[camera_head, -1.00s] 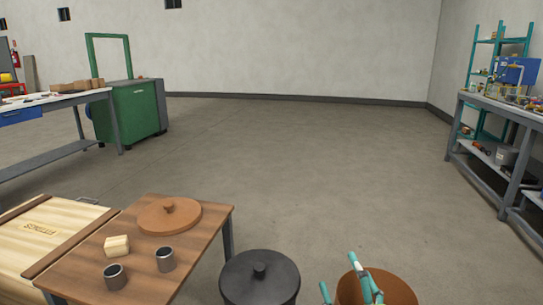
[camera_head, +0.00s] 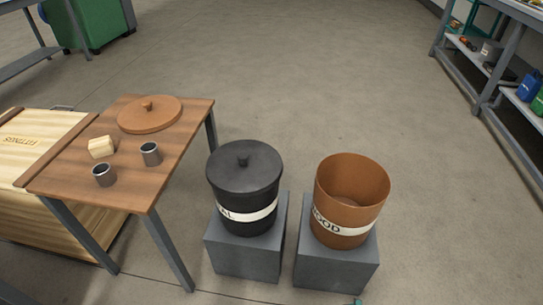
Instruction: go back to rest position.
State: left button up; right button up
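Only a small teal tip (camera_head: 358,302), probably of my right gripper, shows at the bottom edge; its fingers are cut off, so I cannot see whether it is open. My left gripper is out of view. The brown bin (camera_head: 350,185) is uncovered and looks empty, with a white label ending in "OOD". The black bin (camera_head: 245,180) beside it has its lid on and a label ending in "AL". Each bin stands on a grey block.
The wooden table (camera_head: 180,125) at left holds a round brown lid (camera_head: 150,115), a pale block (camera_head: 101,147) and two grey cups (camera_head: 150,154) (camera_head: 104,175). A wooden crate (camera_head: 35,145) stands left of it. A workbench (camera_head: 470,75) stands at right.

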notch_tip(320, 180, down, 16)
jog(key=s, duration=0.2)
pick_arm(q)
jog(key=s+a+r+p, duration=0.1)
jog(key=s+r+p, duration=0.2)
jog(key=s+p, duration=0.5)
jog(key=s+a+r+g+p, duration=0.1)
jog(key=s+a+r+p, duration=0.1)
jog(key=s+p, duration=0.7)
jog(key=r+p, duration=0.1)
jog(key=p, duration=0.4)
pick_arm(e)
jog(key=s+d+r+g, duration=0.1)
jog(key=s+r, duration=0.2)
jog(key=s, duration=0.5)
jog(key=s+d+r+g, duration=0.1)
jog(key=s+d+r, duration=0.1)
jog(key=s, duration=0.6)
jog(key=shift+s+r, duration=0.4)
jog(key=shift+r, duration=0.45)
